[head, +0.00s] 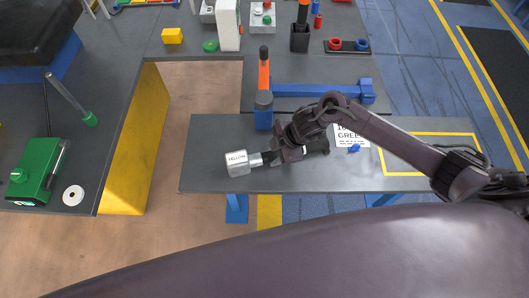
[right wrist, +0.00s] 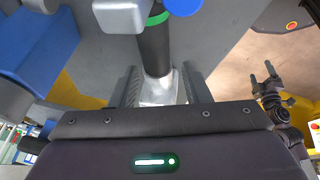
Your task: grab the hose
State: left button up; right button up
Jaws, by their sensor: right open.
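My right gripper (head: 268,158) is low over the grey bench (head: 210,140), beside a silver block (head: 238,168) with small lettering. A short metal neck runs from the block toward the fingers. In the right wrist view my right gripper (right wrist: 160,90) is open, with one finger on each side of a silver piece. A black cylinder (right wrist: 154,52) with a green ring rises from this piece. It may be the hose, but I cannot tell for sure. I cannot tell whether the fingers touch the silver piece. My left gripper does not show in the head view.
A blue bar (head: 315,91) lies behind the bench. A white card (head: 349,136) is to the right. A yellow-sided gap with tan floor (head: 195,95) is at the left.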

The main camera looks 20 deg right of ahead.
aim_at(267, 156)
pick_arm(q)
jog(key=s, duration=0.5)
pick_arm(e)
jog(key=shift+p+x, duration=0.45)
jog(key=shift+x, duration=0.45)
jog(key=shift+w+a+f+p, duration=0.3)
jog(key=shift+a+f, duration=0.15)
jog(key=shift+f, duration=0.1)
jog(key=shift+x, duration=1.2)
jog(key=shift+w+d, duration=0.1)
jog(key=c, duration=0.6)
jog(key=shift+c, duration=1.3)
grip_shut()
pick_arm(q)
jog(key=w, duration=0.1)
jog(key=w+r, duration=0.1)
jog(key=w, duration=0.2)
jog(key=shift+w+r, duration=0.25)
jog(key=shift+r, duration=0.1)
pick_arm(e)
jog(key=shift+r, duration=0.1)
